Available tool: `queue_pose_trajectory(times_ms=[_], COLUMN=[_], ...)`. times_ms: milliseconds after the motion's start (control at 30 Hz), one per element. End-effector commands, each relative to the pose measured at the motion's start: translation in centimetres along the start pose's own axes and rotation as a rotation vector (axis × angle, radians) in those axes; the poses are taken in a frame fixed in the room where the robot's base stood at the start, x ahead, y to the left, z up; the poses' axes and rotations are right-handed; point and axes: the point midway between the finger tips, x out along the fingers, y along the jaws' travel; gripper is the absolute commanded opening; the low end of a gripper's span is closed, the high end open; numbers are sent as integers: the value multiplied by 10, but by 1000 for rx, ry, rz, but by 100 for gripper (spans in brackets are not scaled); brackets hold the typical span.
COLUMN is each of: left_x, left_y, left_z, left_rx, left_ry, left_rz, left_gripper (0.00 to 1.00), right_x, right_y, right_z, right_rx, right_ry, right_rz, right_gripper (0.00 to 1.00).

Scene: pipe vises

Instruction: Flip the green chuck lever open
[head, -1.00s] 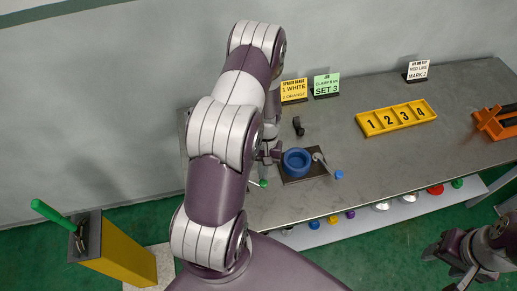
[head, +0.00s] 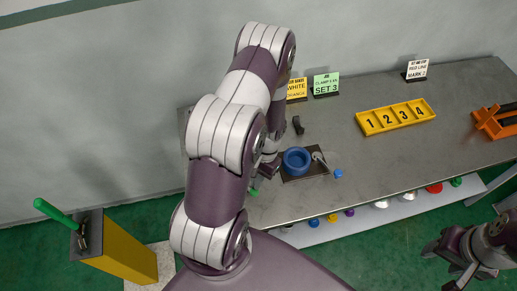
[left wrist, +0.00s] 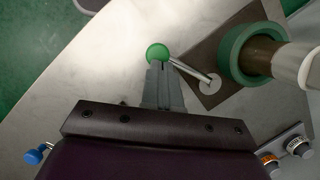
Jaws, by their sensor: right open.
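The green chuck (left wrist: 236,56) is a ring on a dark base plate in the left wrist view, with a pale and brown pipe in it. Its thin metal lever (left wrist: 190,72) runs left from a pale round pivot to a green knob (left wrist: 157,53). The knob also shows in the head view (head: 254,191) at the bench's front edge; my arm hides the chuck there. My left gripper (left wrist: 162,70) has its fingers together, tips right at the knob end of the lever. My right gripper (head: 455,262) is open and empty at the lower right, away from the bench.
A blue chuck (head: 297,161) with a blue-knobbed lever (head: 338,174) stands beside my left gripper. A yellow numbered tray (head: 396,117), an orange tool (head: 495,122) and sign cards (head: 326,84) stand farther back. A yellow post (head: 125,252) with a green handle stands left.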

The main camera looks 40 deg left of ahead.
Motion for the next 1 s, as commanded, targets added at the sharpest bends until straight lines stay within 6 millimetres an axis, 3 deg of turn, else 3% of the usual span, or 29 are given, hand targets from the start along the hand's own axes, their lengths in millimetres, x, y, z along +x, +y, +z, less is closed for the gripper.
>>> queue_pose_trajectory(times_ms=[333, 467, 800, 1000], left_x=[0, -11, -86, -117], left_y=[0, 0, 0, 0], left_z=[0, -1, -2, -1], left_rx=[-1, 0, -1, 0], left_ry=[0, 3, 6, 3], left_rz=[0, -1, -1, -1], left_gripper=[0, 0, 0, 0], right_x=[0, 3, 14, 18], right_y=[0, 0, 0, 0], right_z=[0, 0, 2, 2], right_rx=[0, 0, 0, 0], right_ry=[0, 0, 0, 0], right_rz=[0, 0, 0, 0], right_gripper=[55, 55, 55, 55])
